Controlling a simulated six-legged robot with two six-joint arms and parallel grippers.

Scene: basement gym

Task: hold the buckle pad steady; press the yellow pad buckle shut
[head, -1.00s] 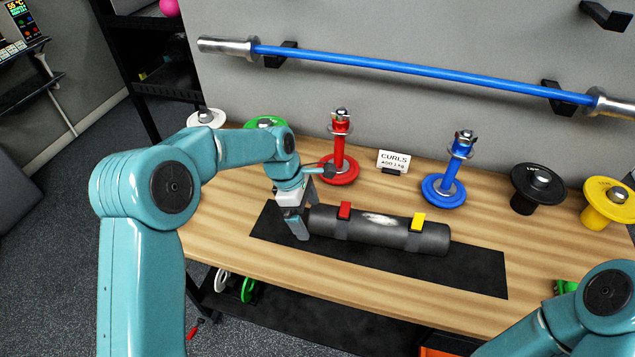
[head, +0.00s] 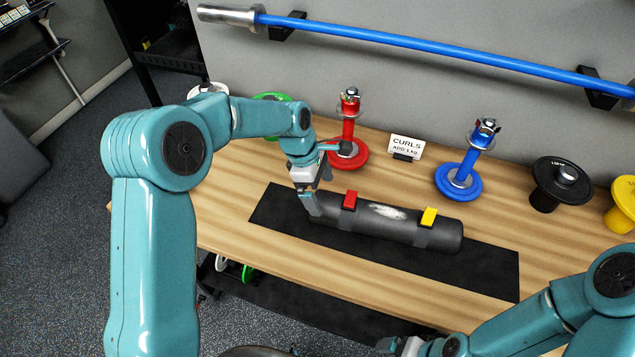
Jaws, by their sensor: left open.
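The buckle pad (head: 385,230) is a dark grey roll lying on a black mat (head: 490,272) on the bench. It has a red buckle (head: 350,200) near its left end and a yellow buckle (head: 428,217) near its right end. The yellow buckle sits on top of the pad; I cannot tell whether it is shut. My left gripper (head: 317,192) is open at the pad's left end, one finger against or just in front of it; contact is unclear. My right gripper (head: 394,345) is partly in view at the bottom edge, well in front of the pad, its fingers mostly cut off.
Behind the pad stand a red plate post (head: 348,135), a small CURLS card (head: 405,147) and a blue plate post (head: 466,165). Black (head: 560,183) and yellow (head: 624,203) plates stand at the right. A blue bar (head: 430,48) hangs on the wall.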

